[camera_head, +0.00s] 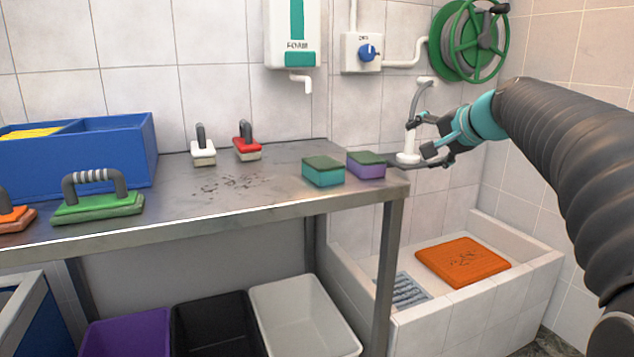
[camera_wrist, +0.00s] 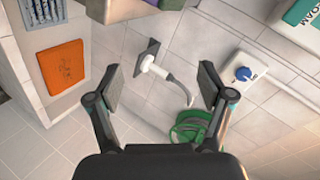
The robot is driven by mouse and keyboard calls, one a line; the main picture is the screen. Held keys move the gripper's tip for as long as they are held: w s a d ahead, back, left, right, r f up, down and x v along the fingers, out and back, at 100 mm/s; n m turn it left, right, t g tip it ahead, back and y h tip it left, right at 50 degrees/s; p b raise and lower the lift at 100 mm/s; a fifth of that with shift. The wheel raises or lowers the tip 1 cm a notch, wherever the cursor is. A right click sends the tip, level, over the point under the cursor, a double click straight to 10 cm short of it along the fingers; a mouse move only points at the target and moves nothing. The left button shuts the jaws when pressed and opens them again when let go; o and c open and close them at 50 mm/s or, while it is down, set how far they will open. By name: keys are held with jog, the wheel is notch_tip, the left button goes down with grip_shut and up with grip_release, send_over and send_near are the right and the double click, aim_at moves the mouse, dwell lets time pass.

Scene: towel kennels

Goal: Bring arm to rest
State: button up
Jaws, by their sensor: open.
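My gripper (camera_head: 428,138) is at the right of the head view, held up near the tiled back wall, above the tiled basin. In the wrist view my gripper (camera_wrist: 158,88) has its two fingers wide apart with nothing between them. A white shower head (camera_head: 408,154) on a grey hose is behind the fingers in the head view. It also shows in the wrist view (camera_wrist: 150,64), beyond the fingertips. I cannot tell the exact gap between it and the fingers.
A steel table (camera_head: 280,205) holds a teal sponge (camera_head: 323,176), a purple sponge (camera_head: 366,170), several brushes and a blue bin (camera_head: 120,160). An orange mat (camera_head: 463,262) lies in the basin (camera_head: 480,310). A green hose reel (camera_head: 470,40) and a foam dispenser (camera_head: 290,30) hang on the wall.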

jog(key=s+a+f+n+g+h, duration=0.2)
jog(key=s+a+f+n+g, duration=0.1)
jog(key=s+f, duration=1)
jog(key=s+a+f+n+g+h, duration=0.2)
jog(key=s+f+n, duration=0.4)
jog(key=s+f, duration=0.8)
jog(key=s+a+g, duration=0.1)
jog(key=s, duration=0.6)
jog(key=shift+s+f+n, duration=0.2)
jog(key=shift+s+n, duration=0.1)
jog(key=shift+a, duration=0.1)
